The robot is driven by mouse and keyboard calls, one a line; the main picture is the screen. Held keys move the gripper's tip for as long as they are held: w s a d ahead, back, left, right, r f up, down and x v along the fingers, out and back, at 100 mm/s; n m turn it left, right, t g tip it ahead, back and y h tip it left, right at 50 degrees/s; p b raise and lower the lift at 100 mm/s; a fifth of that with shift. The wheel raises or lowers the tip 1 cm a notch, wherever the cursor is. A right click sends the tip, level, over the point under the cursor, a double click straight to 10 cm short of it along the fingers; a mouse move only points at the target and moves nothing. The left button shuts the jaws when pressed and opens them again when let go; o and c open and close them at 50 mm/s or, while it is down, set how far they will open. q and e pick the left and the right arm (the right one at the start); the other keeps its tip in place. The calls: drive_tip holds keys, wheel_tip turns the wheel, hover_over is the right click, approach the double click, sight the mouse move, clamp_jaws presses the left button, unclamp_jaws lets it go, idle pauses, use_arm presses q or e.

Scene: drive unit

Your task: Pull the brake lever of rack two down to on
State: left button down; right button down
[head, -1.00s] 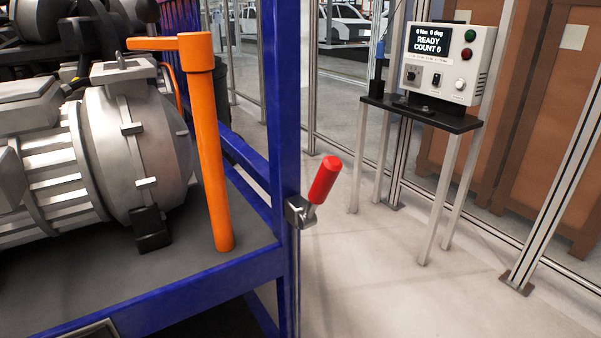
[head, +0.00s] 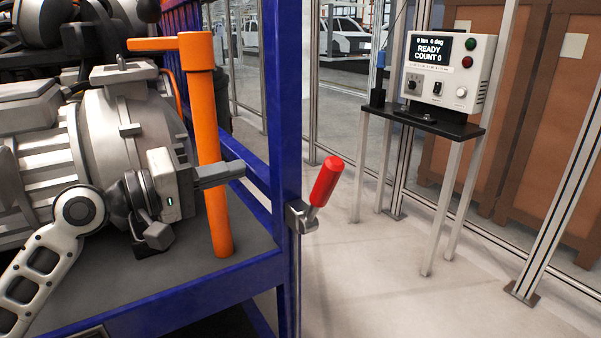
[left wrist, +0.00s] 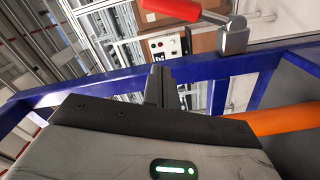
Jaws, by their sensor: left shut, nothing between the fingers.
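The brake lever (head: 326,181) has a red grip and a grey metal mount (head: 299,215) on the blue post of the rack (head: 284,150). Its grip points up, tilted to the right. In the left wrist view the red lever (left wrist: 172,10) shows at the top, beyond the fingers. My left gripper (head: 243,170) is shut and empty, left of the lever and apart from it, beside the blue post. Its fingers also show in the left wrist view (left wrist: 160,88). My right gripper is not in view.
An orange T-shaped bar (head: 212,150) stands upright on the rack, close to my left gripper. A grey drive unit (head: 125,120) lies on the rack's shelf. A controller box (head: 449,68) reading READY stands on a small table at the right. Floor right of the lever is clear.

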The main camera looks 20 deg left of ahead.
sight(321, 196)
use_arm(q)
drive_tip(key=w+d+f+p, duration=0.1)
drive_tip(key=w+d+p, duration=0.2)
drive_tip(key=w+d, duration=0.3)
drive_tip(key=d, duration=0.3)
drive_tip(key=shift+w+d+f+p, duration=0.25)
drive_tip(key=shift+f+p, duration=0.05)
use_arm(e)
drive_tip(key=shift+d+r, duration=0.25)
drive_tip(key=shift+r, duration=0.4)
